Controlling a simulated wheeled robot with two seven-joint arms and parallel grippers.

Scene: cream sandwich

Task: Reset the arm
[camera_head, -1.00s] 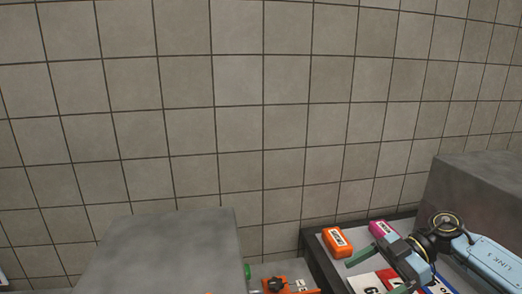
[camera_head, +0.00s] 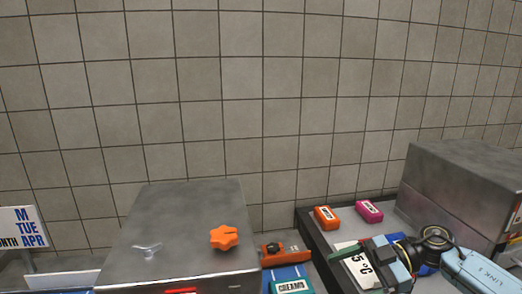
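My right arm comes in from the lower right, and its gripper (camera_head: 352,270) hangs over a tray area at the bottom right. One green finger shows at the far end of the gripper body, with a white card (camera_head: 357,258) visible beside it; the gripper looks open, with nothing seen between its fingers. The other finger is hard to make out near the bottom edge. My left arm and gripper are not in view.
A grey metal box (camera_head: 185,225) carries an orange star-shaped piece (camera_head: 224,237) and a small pale piece (camera_head: 147,250). Another grey box (camera_head: 465,185) stands behind my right arm. Orange (camera_head: 327,217) and pink (camera_head: 369,210) labelled blocks lie in the dark-edged tray (camera_head: 312,238). A calendar sign (camera_head: 22,228) stands left.

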